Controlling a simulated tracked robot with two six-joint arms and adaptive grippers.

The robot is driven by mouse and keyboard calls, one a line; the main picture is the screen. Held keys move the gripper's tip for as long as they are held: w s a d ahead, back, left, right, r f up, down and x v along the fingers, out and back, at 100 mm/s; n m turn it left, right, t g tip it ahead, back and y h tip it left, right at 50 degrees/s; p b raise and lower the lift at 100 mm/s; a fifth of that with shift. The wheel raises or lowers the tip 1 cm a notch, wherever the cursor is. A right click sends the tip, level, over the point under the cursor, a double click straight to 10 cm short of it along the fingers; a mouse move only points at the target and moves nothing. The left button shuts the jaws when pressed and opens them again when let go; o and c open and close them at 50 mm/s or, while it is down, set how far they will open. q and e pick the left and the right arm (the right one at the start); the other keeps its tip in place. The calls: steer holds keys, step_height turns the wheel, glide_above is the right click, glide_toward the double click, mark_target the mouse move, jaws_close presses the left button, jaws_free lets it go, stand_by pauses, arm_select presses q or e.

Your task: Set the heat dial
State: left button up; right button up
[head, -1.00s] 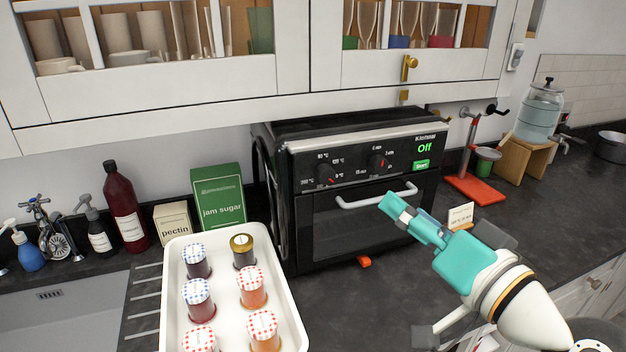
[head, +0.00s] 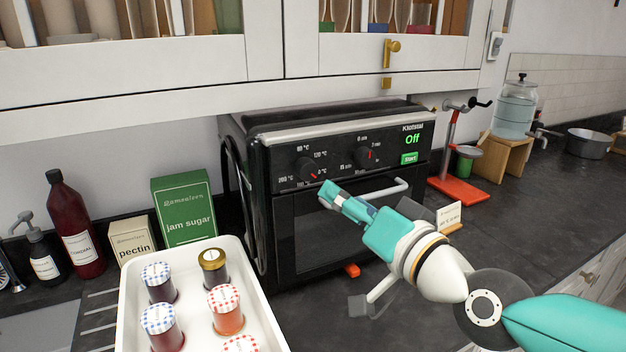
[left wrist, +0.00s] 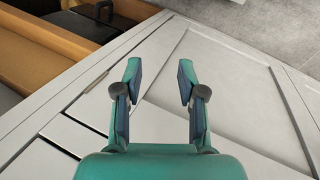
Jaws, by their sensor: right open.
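The black oven (head: 330,240) stands on the dark counter. Its heat dial (head: 306,168) is the left knob, ringed by temperature marks, with a red pointer toward its lower right. The other knob (head: 367,155) has time marks. The display (head: 412,139) reads Off, above a green Start button (head: 409,158). My right gripper (head: 329,194) is open and empty, in front of the oven just below and right of the heat dial; I see no contact. My left gripper (left wrist: 159,72) is open and empty in the left wrist view, over white cabinet fronts.
The oven door handle (head: 372,193) lies right behind my right gripper. A white tray (head: 262,310) of lidded jars stands front left. A green jam sugar box (head: 184,209) is left of the oven, a small card (head: 447,215) to its right. A glazed cabinet (head: 230,65) hangs above.

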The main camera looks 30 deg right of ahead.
mark_target(310, 174)
steer(key=w, duration=1)
steer(key=shift+a+p, duration=0.15)
steer(key=shift+p, duration=0.2)
steer(key=c, duration=1.1)
steer(key=shift+n+p, duration=0.5)
steer(key=shift+n, duration=1.2)
steer(key=shift+c, duration=0.2)
steer(key=o, duration=1.1)
steer(key=shift+o, duration=0.2)
steer(key=shift+s, duration=0.1)
